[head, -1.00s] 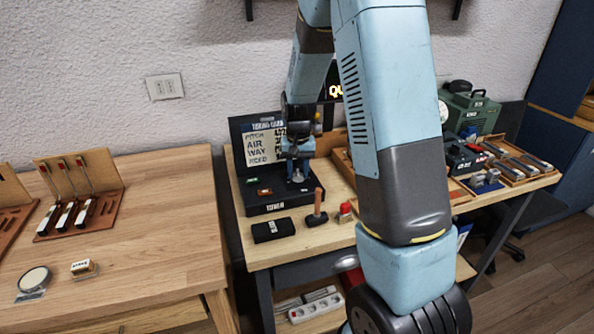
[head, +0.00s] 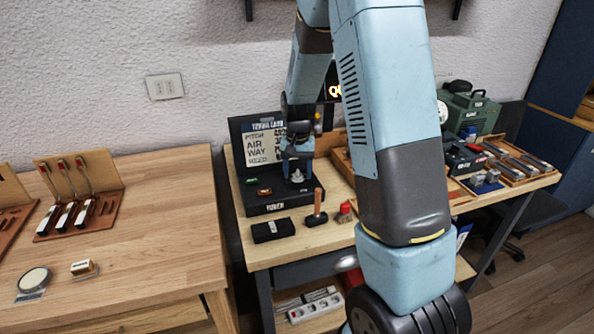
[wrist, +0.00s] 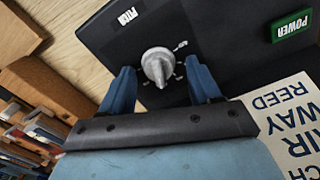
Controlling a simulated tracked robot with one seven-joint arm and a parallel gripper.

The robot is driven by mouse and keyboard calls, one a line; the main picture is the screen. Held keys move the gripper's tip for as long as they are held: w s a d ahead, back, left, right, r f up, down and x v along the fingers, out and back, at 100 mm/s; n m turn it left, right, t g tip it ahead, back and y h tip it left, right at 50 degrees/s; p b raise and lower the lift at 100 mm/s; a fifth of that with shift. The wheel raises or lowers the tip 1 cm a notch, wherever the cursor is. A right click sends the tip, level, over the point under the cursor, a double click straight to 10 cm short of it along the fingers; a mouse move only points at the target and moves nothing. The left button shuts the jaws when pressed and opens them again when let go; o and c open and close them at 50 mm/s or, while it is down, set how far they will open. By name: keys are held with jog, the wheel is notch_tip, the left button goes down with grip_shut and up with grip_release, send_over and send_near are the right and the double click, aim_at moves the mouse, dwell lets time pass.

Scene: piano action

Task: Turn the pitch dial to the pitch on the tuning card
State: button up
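The pitch dial (wrist: 158,66) is a pale grey knob with a pointer on a black panel, beside a PITCH label (wrist: 128,16) in the wrist view. My gripper (wrist: 160,84) is open, its two blue fingers on either side of the dial with gaps to it. In the head view the gripper (head: 297,166) is over the right part of the black tuner box (head: 262,208), and the dial (head: 297,176) shows just below it.
A green POWER switch (wrist: 291,26) is on the panel. A wooden rack (wrist: 40,75) is close to one finger's side.

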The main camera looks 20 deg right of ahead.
aim_at(298, 171)
notch_tip(298, 171, up, 14)
jog(key=shift+f, duration=0.15)
dwell(0.7)
